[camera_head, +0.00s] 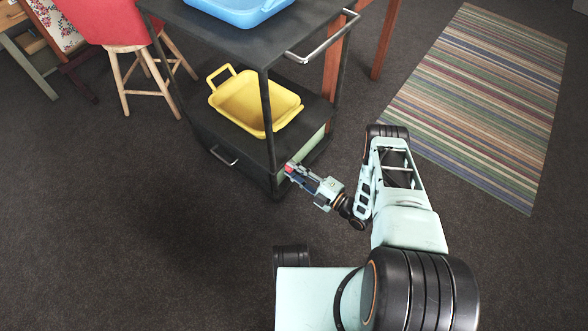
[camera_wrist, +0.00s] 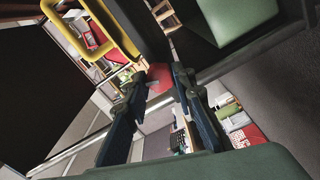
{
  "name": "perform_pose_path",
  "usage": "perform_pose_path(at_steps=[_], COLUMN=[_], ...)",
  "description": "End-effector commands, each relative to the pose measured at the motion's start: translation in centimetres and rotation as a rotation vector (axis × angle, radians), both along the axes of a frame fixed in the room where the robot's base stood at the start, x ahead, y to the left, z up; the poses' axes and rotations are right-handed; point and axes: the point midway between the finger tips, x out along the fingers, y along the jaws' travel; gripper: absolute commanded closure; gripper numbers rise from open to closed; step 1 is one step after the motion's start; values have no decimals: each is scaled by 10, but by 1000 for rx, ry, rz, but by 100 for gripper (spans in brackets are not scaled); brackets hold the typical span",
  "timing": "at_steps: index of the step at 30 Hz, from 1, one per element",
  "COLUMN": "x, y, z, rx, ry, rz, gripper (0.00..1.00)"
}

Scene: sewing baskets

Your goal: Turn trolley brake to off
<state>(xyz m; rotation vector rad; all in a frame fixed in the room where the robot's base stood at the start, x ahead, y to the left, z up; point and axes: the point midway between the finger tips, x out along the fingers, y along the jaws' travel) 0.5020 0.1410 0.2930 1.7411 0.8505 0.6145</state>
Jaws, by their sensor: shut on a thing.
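The dark trolley (camera_head: 205,119) stands at the upper middle of the head view. A small red piece, the trolley brake (camera_head: 289,168), shows low at the trolley's near corner. My gripper (camera_head: 292,173) reaches it from the right, low near the floor. In the wrist view the red brake (camera_wrist: 160,77) sits between the two fingertips of my gripper (camera_wrist: 158,88), which is shut on it. The fingers hide part of the brake, and I cannot read its setting.
A yellow basket (camera_head: 253,104) sits on the lower shelf and a blue basket (camera_head: 240,12) on the top. A metal handle (camera_head: 325,38) juts from the trolley's right side. A wooden stool (camera_head: 140,65) stands left. A striped rug (camera_head: 480,100) lies right. The front-left floor is clear.

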Motion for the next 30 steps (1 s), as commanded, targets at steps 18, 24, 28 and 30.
perform_pose_path(at_steps=[18, 24, 28, 30], x=[0, 1, 1, 1], y=[2, 2, 2, 2], z=[1, 1, 1, 0], rx=[-360, -476, -553, -593], ry=[-464, -616, -713, -765], rz=[2, 1, 1, 2], gripper=[100, 100, 100, 100])
